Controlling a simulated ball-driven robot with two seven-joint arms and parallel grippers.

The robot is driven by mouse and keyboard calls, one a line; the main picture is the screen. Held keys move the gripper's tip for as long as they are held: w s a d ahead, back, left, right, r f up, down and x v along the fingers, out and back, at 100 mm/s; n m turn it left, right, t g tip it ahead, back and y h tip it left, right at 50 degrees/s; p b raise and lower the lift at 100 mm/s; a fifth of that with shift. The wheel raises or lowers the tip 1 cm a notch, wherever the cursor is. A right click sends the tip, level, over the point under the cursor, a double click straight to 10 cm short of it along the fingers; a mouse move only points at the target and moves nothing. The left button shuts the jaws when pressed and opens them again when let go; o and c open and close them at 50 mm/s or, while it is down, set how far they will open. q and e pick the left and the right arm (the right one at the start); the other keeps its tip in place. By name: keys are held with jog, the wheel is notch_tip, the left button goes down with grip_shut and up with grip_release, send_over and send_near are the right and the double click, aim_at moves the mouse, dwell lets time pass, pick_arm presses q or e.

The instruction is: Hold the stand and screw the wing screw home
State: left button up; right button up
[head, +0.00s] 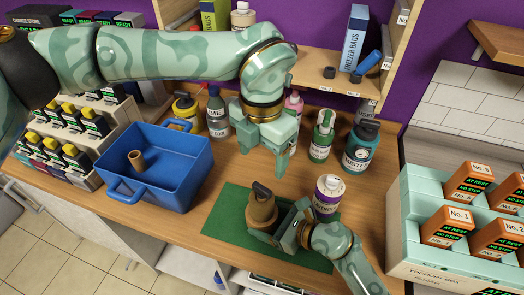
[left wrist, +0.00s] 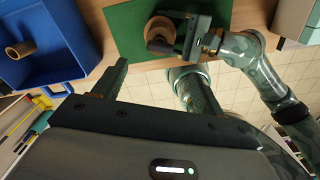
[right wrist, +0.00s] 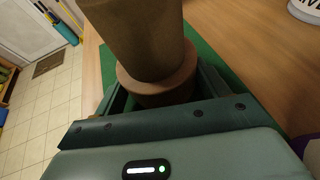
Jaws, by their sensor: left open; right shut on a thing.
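The brown stand (head: 262,214) is upright on the green mat (head: 222,228). The dark wing screw (head: 262,191) sits at its top; how deep it sits I cannot tell. My right gripper (head: 275,232) is shut around the stand's lower part from the right. In the right wrist view the stand (right wrist: 140,40) rises between the jaws, its top out of frame. My left gripper (head: 264,158) is open and empty, pointing down above and behind the stand, apart from it. The left wrist view shows the stand (left wrist: 157,30) and wing screw (left wrist: 160,44) beyond one left finger.
A blue bin (head: 165,170) with a tan tube (head: 137,160) in it stands left of the mat. A purple-labelled jar (head: 328,194) is close right of the stand. Several bottles, such as the teal one (head: 360,147), line the back. A box of orange cartons (head: 415,250) is far right.

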aim_at(262, 187)
pick_arm(q)
jog(key=shift+n, duration=0.4)
notch_tip(262, 187, down, 12)
jog(key=shift+f, duration=0.1)
jog(key=c, duration=0.9)
jog(key=o, duration=0.9)
notch_tip(262, 187, up, 12)
